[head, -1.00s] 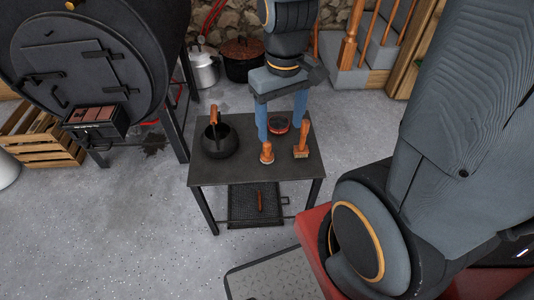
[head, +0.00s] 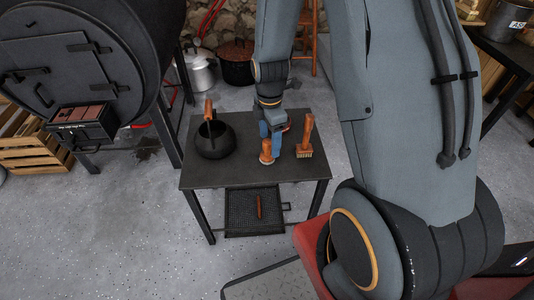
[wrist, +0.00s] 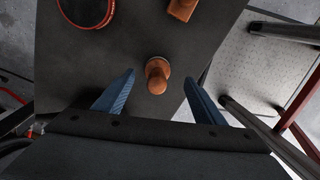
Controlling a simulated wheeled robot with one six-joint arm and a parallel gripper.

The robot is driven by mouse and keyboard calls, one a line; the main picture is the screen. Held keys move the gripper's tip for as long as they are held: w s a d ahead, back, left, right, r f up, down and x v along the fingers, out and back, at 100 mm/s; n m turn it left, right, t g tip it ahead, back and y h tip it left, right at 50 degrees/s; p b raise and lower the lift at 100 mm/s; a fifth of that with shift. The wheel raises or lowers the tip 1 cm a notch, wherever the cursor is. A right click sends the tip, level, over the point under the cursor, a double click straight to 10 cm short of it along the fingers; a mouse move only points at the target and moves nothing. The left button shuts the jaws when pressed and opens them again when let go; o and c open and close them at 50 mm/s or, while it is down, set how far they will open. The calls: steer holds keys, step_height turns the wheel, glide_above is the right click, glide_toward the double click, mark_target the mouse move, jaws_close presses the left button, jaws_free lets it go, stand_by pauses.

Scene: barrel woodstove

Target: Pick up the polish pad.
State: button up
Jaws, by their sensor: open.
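The polish pad (head: 266,153), a small round pad with an orange-brown wooden knob, stands on the dark table (head: 225,176) near its front edge. My gripper (head: 268,142) is over the table right at the pad and partly overlaps it in the head view. In the wrist view, the pad (wrist: 157,76) lies between the tips of my two open blue fingers (wrist: 160,84), with a gap on each side. The fingers do not visibly touch it.
A wooden-handled brush (head: 305,144) stands close to the right of the pad. A red-rimmed round tin (wrist: 88,8) is behind it. A black pot (head: 215,141) with a wooden-handled tool stands at left. The barrel stove (head: 70,60) is farther left.

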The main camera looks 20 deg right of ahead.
mark_target(267, 151)
steer(key=shift+w+a+f, duration=0.1)
steer(key=shift+a+f, duration=0.05)
steer(key=shift+f, duration=1.45)
steer(key=shift+w+a+f, duration=0.1)
steer(key=shift+a+f, duration=0.05)
steer(key=shift+f, duration=1.4)
steer(key=c, duration=1.2)
steer(key=shift+o, duration=0.2)
steer(key=shift+r, duration=0.15)
step_height(267, 151, up, 10)
steer(key=shift+f, duration=0.1)
